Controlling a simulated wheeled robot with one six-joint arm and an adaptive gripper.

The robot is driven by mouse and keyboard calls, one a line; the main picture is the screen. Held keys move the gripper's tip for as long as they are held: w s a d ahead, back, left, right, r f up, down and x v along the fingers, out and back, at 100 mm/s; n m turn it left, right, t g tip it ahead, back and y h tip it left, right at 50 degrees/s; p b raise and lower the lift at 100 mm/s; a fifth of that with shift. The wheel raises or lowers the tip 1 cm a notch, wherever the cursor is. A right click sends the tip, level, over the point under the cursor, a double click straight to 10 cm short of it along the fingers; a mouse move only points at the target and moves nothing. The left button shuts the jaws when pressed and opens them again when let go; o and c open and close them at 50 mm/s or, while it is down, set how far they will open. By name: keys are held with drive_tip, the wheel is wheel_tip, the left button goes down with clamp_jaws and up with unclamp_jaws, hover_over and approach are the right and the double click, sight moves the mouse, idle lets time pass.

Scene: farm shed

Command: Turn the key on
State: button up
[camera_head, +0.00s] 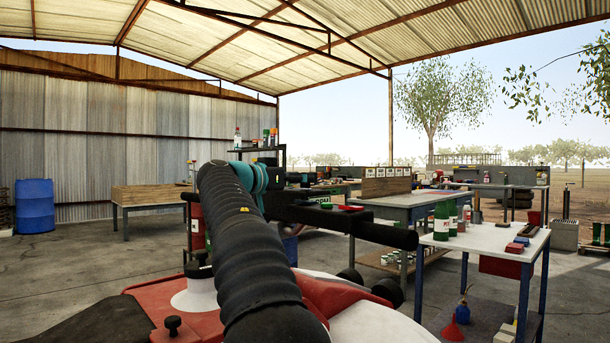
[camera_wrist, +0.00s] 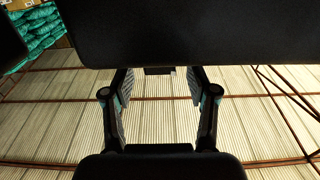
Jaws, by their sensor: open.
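I cannot make out a key or a key switch in either view. My gripper (camera_wrist: 157,88) is open, with its two dark jointed fingers apart in the wrist view. A large black block fills the top of that view, close to the fingertips. A small dark piece shows between the tips below its edge; I cannot tell what it is. Nothing is visibly held. In the head view my black ribbed arm reaches forward to a teal joint, and the gripper's fingers cannot be made out there.
A white-topped table (camera_head: 489,238) with green bottles (camera_head: 441,222) stands close on the right. A grey workbench (camera_head: 405,204) is behind it. A blue barrel (camera_head: 35,206) and a wooden-topped table (camera_head: 150,196) stand at left, with open concrete floor (camera_head: 70,275). Teal sacks (camera_wrist: 33,32) show in the wrist view.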

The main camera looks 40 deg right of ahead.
drive_tip(key=shift+d, duration=0.85)
clamp_jaws()
drive_tip(key=shift+w, duration=0.1)
drive_tip(key=shift+g, duration=0.3)
drive_tip(key=shift+w+r+m+g+p, duration=0.1)
drive_tip(key=shift+m+g+p, duration=0.2)
drive_tip(key=shift+m+p, duration=0.15)
drive_tip(key=shift+m+g, duration=0.85)
drive_tip(key=shift+g, duration=0.85)
